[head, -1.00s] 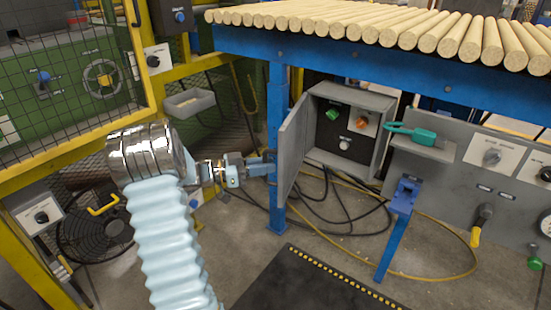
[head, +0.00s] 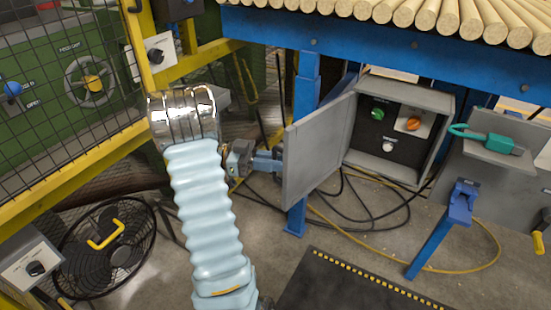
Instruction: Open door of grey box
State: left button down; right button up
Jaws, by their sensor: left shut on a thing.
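The grey box (head: 442,102) is fixed under the blue frame, right of centre. Its grey door (head: 318,150) stands open, swung out to the left from the box's left side. Inside the box are a green knob (head: 377,113), an orange knob (head: 413,123) and a white knob (head: 388,147) on a black panel. My left gripper (head: 272,160) is shut at the door's free left edge, with its fingertips partly hidden there. What they grip, likely the door's edge or handle, is not clearly seen. My right gripper is not in view.
A blue post (head: 305,85) stands behind the door. Wooden rods (head: 405,12) lie on the blue frame above. A blue stand (head: 442,225) and a teal tool (head: 490,138) are to the right. A fan (head: 105,240) and cables are low down. A black mat (head: 340,285) lies in front.

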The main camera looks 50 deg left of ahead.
pick_arm(q)
jog(key=shift+w+r, duration=0.1)
jog(key=shift+w, duration=0.15)
jog(key=c, duration=1.2)
grip_release()
jog(key=shift+w+d, duration=0.1)
jog(key=shift+w, duration=0.05)
jog(key=p+v, duration=0.2)
jog(key=v, duration=1.2)
